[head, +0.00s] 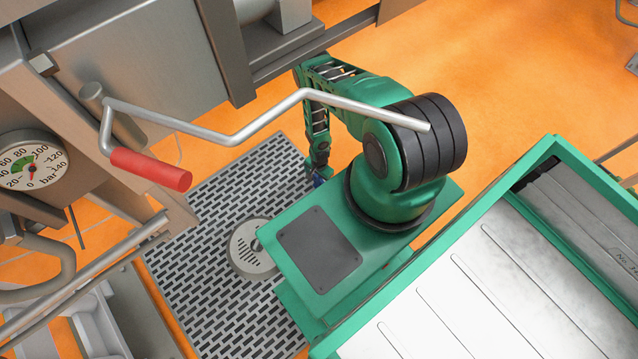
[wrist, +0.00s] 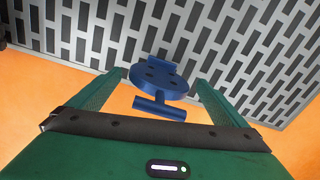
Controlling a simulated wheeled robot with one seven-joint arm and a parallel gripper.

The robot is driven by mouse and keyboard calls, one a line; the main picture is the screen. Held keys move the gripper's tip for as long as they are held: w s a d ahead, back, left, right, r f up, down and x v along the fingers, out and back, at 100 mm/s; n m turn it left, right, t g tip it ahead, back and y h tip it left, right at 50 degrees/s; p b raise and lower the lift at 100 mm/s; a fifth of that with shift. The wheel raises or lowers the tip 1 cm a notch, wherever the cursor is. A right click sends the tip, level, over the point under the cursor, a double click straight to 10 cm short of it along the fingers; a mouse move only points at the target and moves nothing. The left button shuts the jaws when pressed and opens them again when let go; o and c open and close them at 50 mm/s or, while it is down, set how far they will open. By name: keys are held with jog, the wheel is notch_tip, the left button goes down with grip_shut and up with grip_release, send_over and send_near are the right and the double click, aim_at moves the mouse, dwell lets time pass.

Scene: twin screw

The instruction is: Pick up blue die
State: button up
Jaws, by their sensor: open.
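The blue die (wrist: 160,86) is a round blue disc with several dark holes, a short bar at its near side and a block at its far side. It shows in the wrist view between the two green fingers of my gripper (wrist: 158,77), with a gap on each side. My gripper is open. In the head view my gripper (head: 318,169) points down at the grate, partly behind my green arm. Only a small bit of blue (head: 318,181) shows at its tip there. I cannot tell how far the die is from the grate.
A grey slotted floor grate (head: 205,240) with a round drain cover (head: 250,250) lies below. A bent crank with a red handle (head: 150,169) reaches across in front of my arm. Grey machinery with a pressure gauge (head: 32,165) stands at the left. Orange floor surrounds the grate.

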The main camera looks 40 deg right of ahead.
jog(key=shift+f, duration=0.3)
jog(key=shift+c, duration=0.2)
jog(key=c, duration=1.9)
jog(key=shift+r, duration=0.2)
